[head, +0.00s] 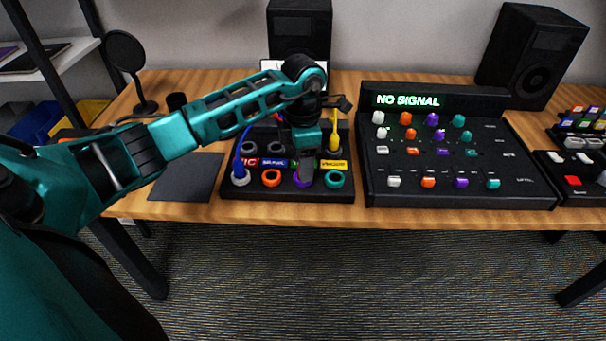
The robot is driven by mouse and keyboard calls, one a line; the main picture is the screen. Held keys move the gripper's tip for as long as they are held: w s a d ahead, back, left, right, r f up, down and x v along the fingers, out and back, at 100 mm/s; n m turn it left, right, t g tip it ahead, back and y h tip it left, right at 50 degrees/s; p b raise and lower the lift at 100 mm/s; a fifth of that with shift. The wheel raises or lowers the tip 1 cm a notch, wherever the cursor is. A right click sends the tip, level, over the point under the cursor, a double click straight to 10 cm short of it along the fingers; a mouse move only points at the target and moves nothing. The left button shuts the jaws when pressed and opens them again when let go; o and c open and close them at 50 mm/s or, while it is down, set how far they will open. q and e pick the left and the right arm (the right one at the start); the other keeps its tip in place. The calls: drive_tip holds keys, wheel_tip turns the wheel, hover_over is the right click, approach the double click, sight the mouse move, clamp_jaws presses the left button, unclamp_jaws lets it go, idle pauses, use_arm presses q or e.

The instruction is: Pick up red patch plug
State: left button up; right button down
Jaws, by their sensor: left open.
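My left gripper (305,172) reaches down over the black patch board (230,191), in front of its middle sockets. Its fingers point down close to the purple-ringed socket (298,182); whether they touch anything there is hard to see. It is open. I cannot make out a red plug; the gripper and wrist hide part of the board. A blue plug with its cable (239,167) stands in the left front socket. A yellow plug (334,140) stands at the back right of the board. My right gripper is out of view.
An orange-ringed socket (271,178) and a teal-ringed socket (335,180) show at the board's front. A mixer (455,165) reading "NO SIGNAL" stands close on the right. A dark mat (185,178) lies left. Speakers (300,30) stand behind.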

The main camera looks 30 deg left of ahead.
use_arm(q)
drive_tip(key=shift+c, duration=0.3)
clamp_jaws()
drive_tip(key=shift+r, duration=0.1)
idle(0.4)
